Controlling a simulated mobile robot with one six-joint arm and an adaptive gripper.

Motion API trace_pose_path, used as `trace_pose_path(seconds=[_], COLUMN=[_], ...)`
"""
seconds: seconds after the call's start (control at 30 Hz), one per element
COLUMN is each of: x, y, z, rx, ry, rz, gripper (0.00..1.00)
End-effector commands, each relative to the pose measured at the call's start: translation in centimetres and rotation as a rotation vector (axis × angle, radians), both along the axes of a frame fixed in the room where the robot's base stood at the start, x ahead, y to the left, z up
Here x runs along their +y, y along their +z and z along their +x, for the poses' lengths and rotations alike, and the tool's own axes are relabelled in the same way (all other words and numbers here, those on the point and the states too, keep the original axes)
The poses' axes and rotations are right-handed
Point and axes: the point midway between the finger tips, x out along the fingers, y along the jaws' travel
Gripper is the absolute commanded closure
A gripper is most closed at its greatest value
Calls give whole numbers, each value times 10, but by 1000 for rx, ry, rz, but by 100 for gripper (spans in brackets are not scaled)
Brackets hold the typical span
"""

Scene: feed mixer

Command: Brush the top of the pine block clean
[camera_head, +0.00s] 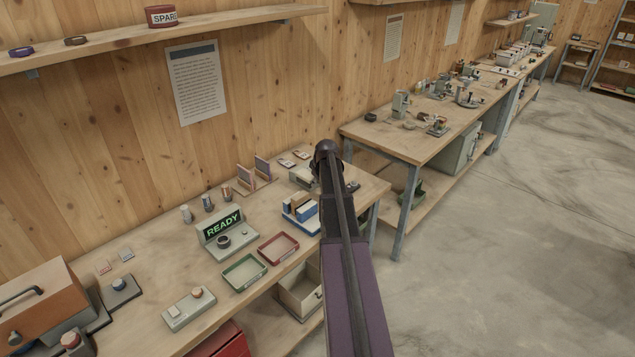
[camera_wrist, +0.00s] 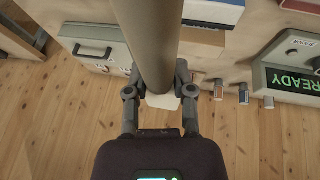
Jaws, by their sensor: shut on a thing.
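My gripper (camera_wrist: 158,95) has its two grey fingers closed around a thick grey-brown round bar (camera_wrist: 157,40), which looks like a brush handle. A pale off-white piece (camera_wrist: 162,102) shows between the fingertips at its far end. In the head view my arm hides the gripper and what it holds. I cannot pick out the pine block for certain. A tan wooden piece (camera_wrist: 203,42) shows just right of the bar in the wrist view, below a blue and white item. The bar hides part of the bench, and contact with any block cannot be seen.
The bench holds a blue and white item (camera_head: 302,208), a READY display unit (camera_head: 223,229), a green tray (camera_head: 244,272) and a red tray (camera_head: 279,248). Several small cylinders stand by the wall. A grey box with a handle (camera_wrist: 97,49) lies left of the bar.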

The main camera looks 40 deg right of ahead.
Motion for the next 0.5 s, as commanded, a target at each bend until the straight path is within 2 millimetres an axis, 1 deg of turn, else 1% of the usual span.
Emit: trace_pose_path(seconds=[0.03,0.2,0.33,0.5], x=[0,0,0,0], y=[8,18,21,20], z=[0,0,0,0], rx=[0,0,0,0], ry=[0,0,0,0], rz=[0,0,0,0], gripper=[100,100,100,100])
